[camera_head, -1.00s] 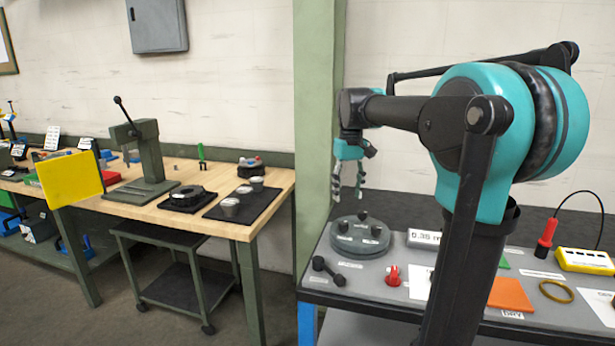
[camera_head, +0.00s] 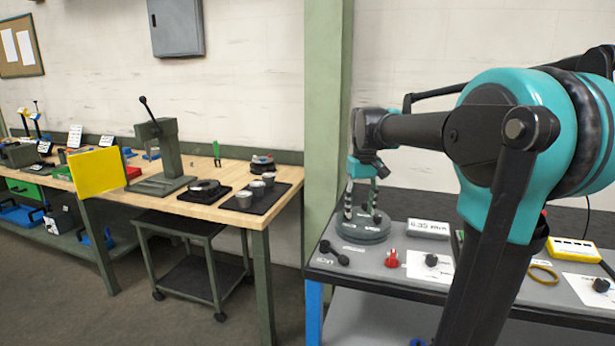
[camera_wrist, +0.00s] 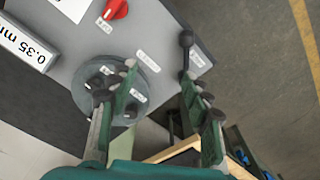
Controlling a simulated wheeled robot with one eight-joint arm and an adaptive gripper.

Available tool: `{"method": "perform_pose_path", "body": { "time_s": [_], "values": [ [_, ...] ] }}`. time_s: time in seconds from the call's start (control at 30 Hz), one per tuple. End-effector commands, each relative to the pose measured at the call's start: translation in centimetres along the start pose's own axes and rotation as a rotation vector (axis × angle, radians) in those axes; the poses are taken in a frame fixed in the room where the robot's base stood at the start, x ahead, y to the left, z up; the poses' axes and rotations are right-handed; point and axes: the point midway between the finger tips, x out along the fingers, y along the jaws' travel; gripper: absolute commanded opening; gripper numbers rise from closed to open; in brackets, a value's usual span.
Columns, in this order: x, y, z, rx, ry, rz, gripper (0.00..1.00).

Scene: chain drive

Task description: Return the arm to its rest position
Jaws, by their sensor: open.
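My gripper (camera_head: 362,212) hangs fingers down over the left end of the grey bench in the head view. Its fingers overlap the round grey base with dark knobs (camera_head: 360,234) there; I cannot tell from that view whether they touch it. In the wrist view my gripper (camera_wrist: 160,75) is open, its two fingers wide apart with nothing between them. The round base (camera_wrist: 125,100) lies behind the left finger there, partly hidden. My arm is stretched out to the left over the bench.
A black dumbbell-shaped part (camera_head: 334,253), a red knob (camera_head: 392,258) and a display block (camera_head: 428,229) lie close by. A yellow box (camera_head: 574,250) stands further right. A green post (camera_head: 325,120) rises behind the bench. A wooden workbench (camera_head: 222,172) with a press stands at left.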

Motion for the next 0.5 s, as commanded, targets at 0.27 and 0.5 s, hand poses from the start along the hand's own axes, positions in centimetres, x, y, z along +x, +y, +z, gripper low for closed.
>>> {"method": "perform_pose_path", "body": {
  "time_s": [0.27, 0.5],
  "values": [
    [5.2, 0.2, 3.6, 0.055, 0.066, 0.011, 0.49],
    [12.9, 0.0, 10.3, 0.138, 0.169, 0.026, 0.49]
  ]
}}
